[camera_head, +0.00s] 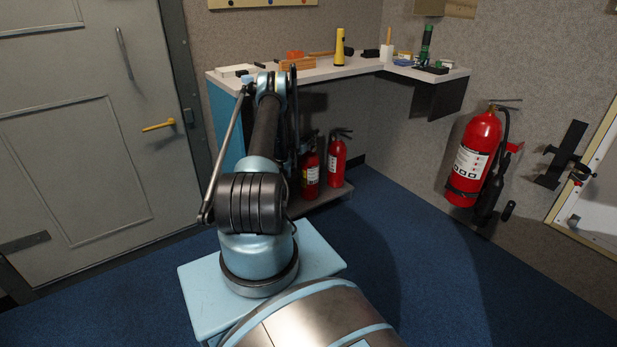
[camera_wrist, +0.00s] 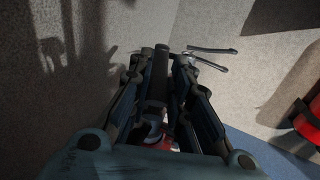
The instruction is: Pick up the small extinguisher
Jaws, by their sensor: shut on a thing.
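My gripper (camera_wrist: 166,62) shows in the wrist view with its fingers closed around the dark upper part of a small red extinguisher (camera_wrist: 160,143). Its grey levers (camera_wrist: 212,55) stick out past the right finger, and most of its body is hidden by the gripper. In the head view two small red extinguishers stand low under the counter, a left one (camera_head: 310,176) and a right one (camera_head: 336,158). My arm hides most of my gripper there. The left one is nearest to it and seems to be the held one. I cannot tell whether it is lifted.
Another red extinguisher (camera_wrist: 309,121) is at the right edge of the wrist view. A larger extinguisher (camera_head: 473,160) hangs on the right wall. The counter (camera_head: 350,67) with tools is above the lower shelf (camera_head: 318,199). A grey door (camera_head: 90,120) is left; blue floor (camera_head: 420,270) is clear.

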